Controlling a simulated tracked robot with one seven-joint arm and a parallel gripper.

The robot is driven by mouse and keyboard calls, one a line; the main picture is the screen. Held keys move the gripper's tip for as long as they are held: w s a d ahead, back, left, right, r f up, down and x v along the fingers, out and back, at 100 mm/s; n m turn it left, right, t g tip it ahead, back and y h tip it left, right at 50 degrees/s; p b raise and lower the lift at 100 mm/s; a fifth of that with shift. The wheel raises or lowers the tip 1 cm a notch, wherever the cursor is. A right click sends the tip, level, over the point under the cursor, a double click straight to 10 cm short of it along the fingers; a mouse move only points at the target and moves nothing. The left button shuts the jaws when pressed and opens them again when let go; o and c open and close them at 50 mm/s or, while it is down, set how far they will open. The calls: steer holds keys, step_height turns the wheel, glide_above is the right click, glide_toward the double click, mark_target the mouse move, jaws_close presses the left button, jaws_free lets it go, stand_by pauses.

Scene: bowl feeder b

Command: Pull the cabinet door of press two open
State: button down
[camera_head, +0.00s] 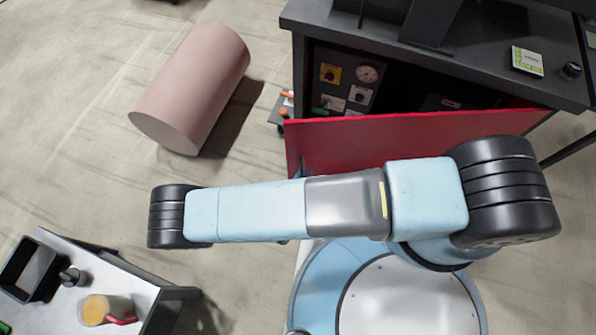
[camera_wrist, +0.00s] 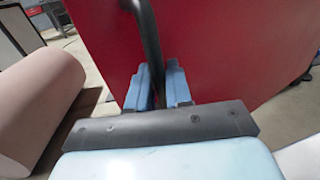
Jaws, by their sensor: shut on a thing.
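The red cabinet door (camera_head: 400,139) stands partly open from the dark press cabinet (camera_head: 440,45), with the controls inside showing above its top edge. In the wrist view the red door (camera_wrist: 225,50) fills the middle and right. A dark bar handle (camera_wrist: 150,40) runs down its face. My gripper (camera_wrist: 162,84) has its two blue fingers on either side of the handle and is shut on it. In the head view my arm crosses in front of the door and hides the handle and gripper.
A pink cylinder (camera_head: 195,85) lies on the floor left of the cabinet; it is also at the left of the wrist view (camera_wrist: 40,105). A small table (camera_head: 150,300) with a jar (camera_head: 100,310) stands at lower left. The floor between is clear.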

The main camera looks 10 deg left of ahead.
steer(key=c, duration=1.2)
jaws_free()
steer(key=shift+w, duration=0.1)
steer(key=v, duration=1.3)
steer(key=shift+s, duration=0.4)
steer(key=shift+a, duration=0.15)
